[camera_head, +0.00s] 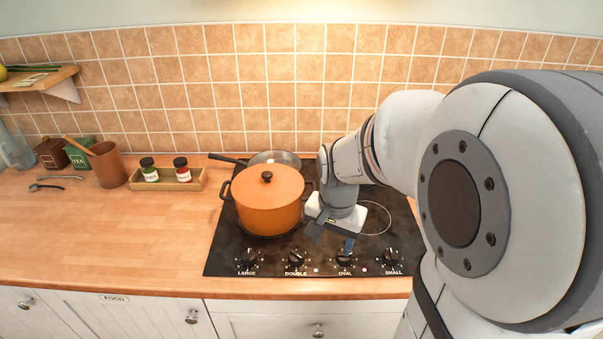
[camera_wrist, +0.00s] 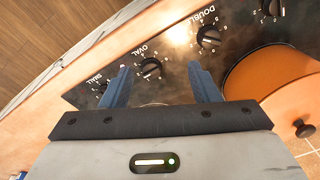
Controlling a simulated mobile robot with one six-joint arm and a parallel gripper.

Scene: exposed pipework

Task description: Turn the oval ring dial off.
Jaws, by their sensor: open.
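The oval ring dial (camera_head: 345,258) is a black knob above the label OVAL on the front strip of the black cooktop (camera_head: 222,262). In the wrist view the oval dial (camera_wrist: 150,69) shows between and beyond my two fingertips, with its label beside it. My gripper (camera_head: 331,241) is open and empty over the cooktop, a little behind and above the dial, not touching it. In the wrist view my gripper (camera_wrist: 158,70) has its blue fingers spread wide apart. The dial's exact pointer setting is too small to read.
The DOUBLE dial (camera_head: 296,259) and LARGE dial (camera_head: 249,259) are to the left, the SMALL dial (camera_head: 391,257) to the right. An orange pot (camera_head: 268,208) stands left of my gripper, with a pan (camera_head: 275,158) behind it. The counter left (camera_head: 110,230) is mostly clear.

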